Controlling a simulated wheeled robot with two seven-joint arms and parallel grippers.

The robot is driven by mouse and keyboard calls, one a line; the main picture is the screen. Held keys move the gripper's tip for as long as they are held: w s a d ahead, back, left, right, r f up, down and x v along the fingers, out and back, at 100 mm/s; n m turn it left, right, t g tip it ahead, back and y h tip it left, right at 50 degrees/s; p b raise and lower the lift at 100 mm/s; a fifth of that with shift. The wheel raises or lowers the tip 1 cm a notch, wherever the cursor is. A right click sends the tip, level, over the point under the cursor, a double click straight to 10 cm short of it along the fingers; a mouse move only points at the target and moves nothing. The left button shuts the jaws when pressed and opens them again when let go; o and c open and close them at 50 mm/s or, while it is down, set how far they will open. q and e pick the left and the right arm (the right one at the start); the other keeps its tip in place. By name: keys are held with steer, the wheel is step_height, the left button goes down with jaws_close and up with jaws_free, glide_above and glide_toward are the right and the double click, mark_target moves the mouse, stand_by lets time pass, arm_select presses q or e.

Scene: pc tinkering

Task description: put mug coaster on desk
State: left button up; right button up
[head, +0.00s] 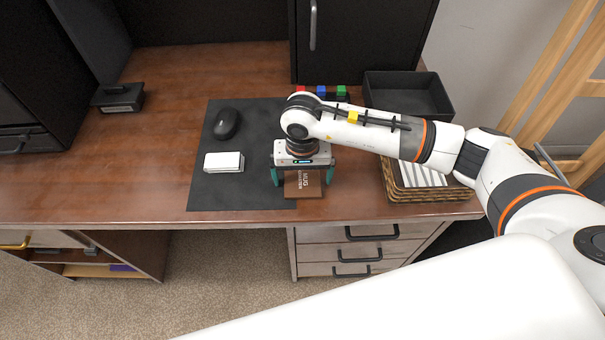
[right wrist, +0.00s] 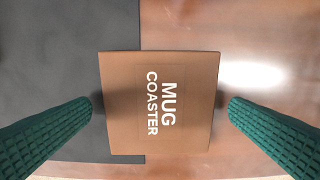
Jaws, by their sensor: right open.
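The mug coaster (head: 304,187) is a brown square with white lettering "MUG COASTER". It lies on the desk (head: 150,160), partly over the right edge of the dark desk mat (head: 215,185). It also shows in the right wrist view (right wrist: 125,100). My right gripper (head: 303,181) is open above the coaster, with one green finger on either side of it. In the right wrist view the fingers (right wrist: 160,120) stand apart from the coaster's left and right sides, with nothing between them but the coaster below. My left gripper is not in view.
A black mouse (head: 227,124) and a white box-like item (head: 223,162) lie on the mat. A wicker basket (head: 430,194) and a black tray (head: 407,92) stand at the right. The desk's left part is clear.

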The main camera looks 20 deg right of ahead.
mark_target(303, 181)
step_height(303, 181, up, 12)
steer(key=shift+b, duration=0.3)
steer(key=shift+f, duration=0.15)
stand_by(0.4)
